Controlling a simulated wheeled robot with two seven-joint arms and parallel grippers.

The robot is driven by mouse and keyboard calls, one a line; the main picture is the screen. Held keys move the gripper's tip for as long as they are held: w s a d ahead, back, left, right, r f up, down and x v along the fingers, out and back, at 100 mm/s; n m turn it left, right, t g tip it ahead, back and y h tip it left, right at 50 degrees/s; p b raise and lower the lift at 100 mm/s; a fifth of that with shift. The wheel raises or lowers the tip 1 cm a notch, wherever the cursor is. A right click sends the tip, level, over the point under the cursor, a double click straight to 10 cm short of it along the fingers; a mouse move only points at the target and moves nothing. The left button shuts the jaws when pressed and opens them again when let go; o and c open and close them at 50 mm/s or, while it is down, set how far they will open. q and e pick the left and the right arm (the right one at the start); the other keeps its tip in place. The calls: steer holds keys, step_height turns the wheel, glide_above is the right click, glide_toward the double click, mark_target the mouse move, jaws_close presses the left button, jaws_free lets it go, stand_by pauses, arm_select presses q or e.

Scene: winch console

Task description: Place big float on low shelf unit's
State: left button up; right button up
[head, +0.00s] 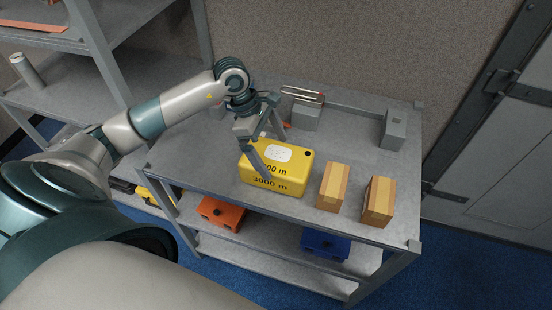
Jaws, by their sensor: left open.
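A yellow block-shaped float (290,172) with "3000 m" printed on its front and a white label on top sits on the top of the low shelf unit (220,165). My left gripper (265,157) is above the float's left part, with its fingers open and pointing down. One finger reaches down in front of the float's front face. The other is behind or over its top, and I cannot tell if either touches it. My right gripper is not in view.
Grey blocks (305,117) (393,130) stand behind. An orange box (221,213) and a blue box (325,244) are on the lower shelf. A taller shelf (70,85) stands left, holding a grey cylinder (28,72).

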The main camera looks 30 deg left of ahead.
arm_select(q)
steer(key=b+v, duration=0.3)
steer(key=v, duration=0.5)
steer(key=shift+a+r, duration=0.15)
steer(key=shift+r, duration=0.2)
